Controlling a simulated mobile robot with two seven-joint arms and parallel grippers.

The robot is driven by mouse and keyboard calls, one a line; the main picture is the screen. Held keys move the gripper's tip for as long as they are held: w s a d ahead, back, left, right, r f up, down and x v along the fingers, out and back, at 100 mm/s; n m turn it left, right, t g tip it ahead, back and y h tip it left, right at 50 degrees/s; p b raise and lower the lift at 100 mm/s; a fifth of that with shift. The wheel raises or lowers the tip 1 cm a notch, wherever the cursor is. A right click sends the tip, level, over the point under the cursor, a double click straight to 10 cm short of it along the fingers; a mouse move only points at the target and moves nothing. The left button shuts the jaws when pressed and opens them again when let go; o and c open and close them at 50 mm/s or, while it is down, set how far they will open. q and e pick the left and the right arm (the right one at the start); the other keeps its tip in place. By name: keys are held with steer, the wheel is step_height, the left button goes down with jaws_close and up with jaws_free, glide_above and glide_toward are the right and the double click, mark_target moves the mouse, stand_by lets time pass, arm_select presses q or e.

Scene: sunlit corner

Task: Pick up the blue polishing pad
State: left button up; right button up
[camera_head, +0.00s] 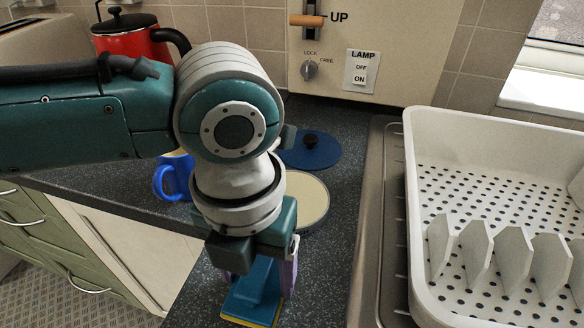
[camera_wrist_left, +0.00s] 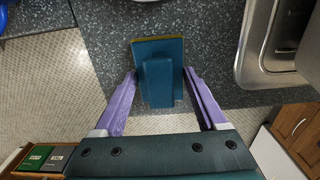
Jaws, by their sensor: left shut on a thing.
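The blue polishing pad (camera_head: 254,293) is near the bottom of the head view, a blue block with a raised grip and a yellow underside edge. It also shows in the left wrist view (camera_wrist_left: 158,82), between the two purple fingers. My left gripper (camera_head: 267,277) points down over it and is shut on the pad. Part of the pad is hidden by the gripper in the head view. I cannot tell whether its underside touches the dark speckled counter (camera_head: 330,235). My right gripper is not in view.
A white dish rack (camera_head: 425,140) stands to the right on a metal drainer (camera_head: 377,215). Behind my left arm are a blue mug (camera_head: 165,183), a round cream-topped item (camera_head: 309,200), a blue lid (camera_head: 312,152) and a red kettle (camera_head: 130,38). The counter's front edge is to the left.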

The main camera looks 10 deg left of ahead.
mark_target(256, 271)
arm_select(q)
step_height(256, 271, up, 20)
steer(key=p, duration=0.1)
steer(key=shift+p, duration=0.35)
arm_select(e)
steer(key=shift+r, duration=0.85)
